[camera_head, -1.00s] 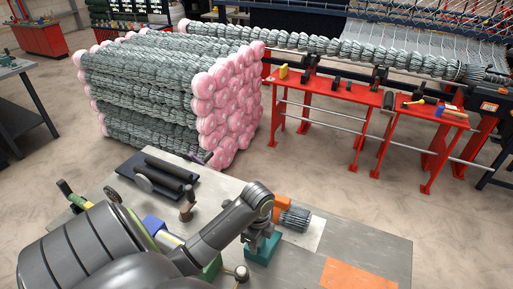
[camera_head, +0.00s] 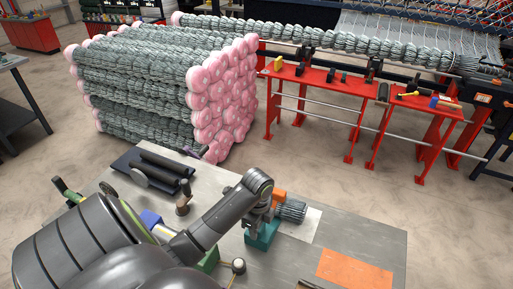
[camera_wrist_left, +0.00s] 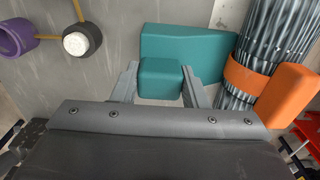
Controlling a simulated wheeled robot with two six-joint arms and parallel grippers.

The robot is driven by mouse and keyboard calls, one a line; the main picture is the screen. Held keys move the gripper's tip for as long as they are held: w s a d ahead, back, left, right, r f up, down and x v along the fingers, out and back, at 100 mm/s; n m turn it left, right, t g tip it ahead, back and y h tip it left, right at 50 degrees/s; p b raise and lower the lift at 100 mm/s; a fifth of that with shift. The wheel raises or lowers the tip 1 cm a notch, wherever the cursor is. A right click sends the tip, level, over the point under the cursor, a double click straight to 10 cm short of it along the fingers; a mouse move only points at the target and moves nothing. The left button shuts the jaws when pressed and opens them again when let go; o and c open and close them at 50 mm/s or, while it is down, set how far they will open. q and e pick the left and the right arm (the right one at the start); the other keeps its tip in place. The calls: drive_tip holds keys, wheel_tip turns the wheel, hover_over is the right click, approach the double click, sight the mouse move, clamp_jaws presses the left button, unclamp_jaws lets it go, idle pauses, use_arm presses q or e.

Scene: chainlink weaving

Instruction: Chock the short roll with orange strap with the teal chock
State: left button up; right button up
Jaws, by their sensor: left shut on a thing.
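The short roll with orange strap (camera_head: 292,210) is a bundle of grey wire on a pale plate, right of my left gripper. The roll (camera_wrist_left: 288,50) also shows at the right of the left wrist view, with its orange strap (camera_wrist_left: 262,80) around it. The teal chock (camera_head: 262,236) is below my left gripper (camera_head: 262,218). In the left wrist view, my left gripper (camera_wrist_left: 160,82) is shut on the raised block of the teal chock (camera_wrist_left: 185,42). My right gripper is not in view.
An orange mat (camera_head: 355,270) lies on the grey table (camera_head: 320,246). A dark tray with black rollers (camera_head: 160,170) is at the back left of the table. In the left wrist view, a purple ring (camera_wrist_left: 14,38) and a dark, white-faced piece (camera_wrist_left: 80,40) are at upper left.

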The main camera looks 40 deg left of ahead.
use_arm(q)
drive_tip(key=shift+w, duration=0.25)
drive_tip(key=o, duration=1.3)
drive_tip(key=shift+r, duration=0.1)
